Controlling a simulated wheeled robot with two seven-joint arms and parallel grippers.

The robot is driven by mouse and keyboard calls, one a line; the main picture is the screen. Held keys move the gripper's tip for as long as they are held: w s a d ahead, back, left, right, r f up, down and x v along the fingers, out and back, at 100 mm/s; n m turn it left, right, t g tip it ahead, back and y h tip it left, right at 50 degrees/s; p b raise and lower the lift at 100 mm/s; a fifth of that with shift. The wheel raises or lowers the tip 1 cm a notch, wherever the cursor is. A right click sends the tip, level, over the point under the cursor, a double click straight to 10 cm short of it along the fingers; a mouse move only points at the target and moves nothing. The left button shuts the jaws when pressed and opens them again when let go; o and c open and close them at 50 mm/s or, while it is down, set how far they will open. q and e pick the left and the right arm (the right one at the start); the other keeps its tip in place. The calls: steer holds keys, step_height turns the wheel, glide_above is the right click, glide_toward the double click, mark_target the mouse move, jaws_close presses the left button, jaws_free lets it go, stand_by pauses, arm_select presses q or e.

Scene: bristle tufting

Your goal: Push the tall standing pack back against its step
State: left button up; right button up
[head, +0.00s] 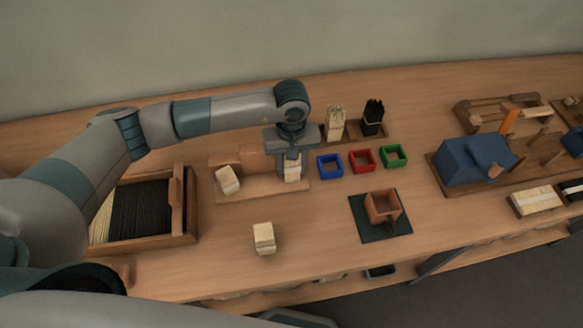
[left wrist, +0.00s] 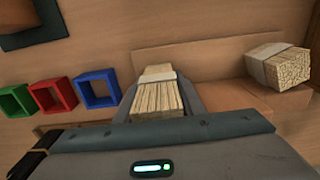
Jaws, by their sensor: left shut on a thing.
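A tall pale pack with a white band (head: 292,172) stands upright on the right part of a stepped wooden board (head: 262,192). My left gripper (head: 292,160) points down from above and is shut on this pack. In the left wrist view the pack (left wrist: 157,97) sits between the two fingers, its bristle ends facing the camera. Whether its back touches the step is hidden by the gripper. A second banded pack (head: 228,180) stands tilted at the board's left; it also shows in the left wrist view (left wrist: 278,66). My right gripper is not in view.
Another banded pack (head: 263,239) stands on the open table in front. Blue (head: 330,165), red (head: 362,159) and green (head: 393,156) frames lie right of the board. A brown box (head: 382,207) stands on a dark mat. A tray of dark bristles (head: 143,208) is at left.

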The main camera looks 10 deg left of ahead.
arm_select(q)
steer(key=o, duration=1.2)
steer(key=shift+w, duration=0.1)
steer(key=shift+r, duration=0.1)
steer(key=shift+w+d+r, duration=0.1)
steer(key=shift+w+r, duration=0.05)
steer(key=shift+r, duration=0.4)
steer(key=shift+s+r+p, duration=0.2)
steer(key=shift+r+p, duration=0.55)
steer(key=shift+r, duration=2.6)
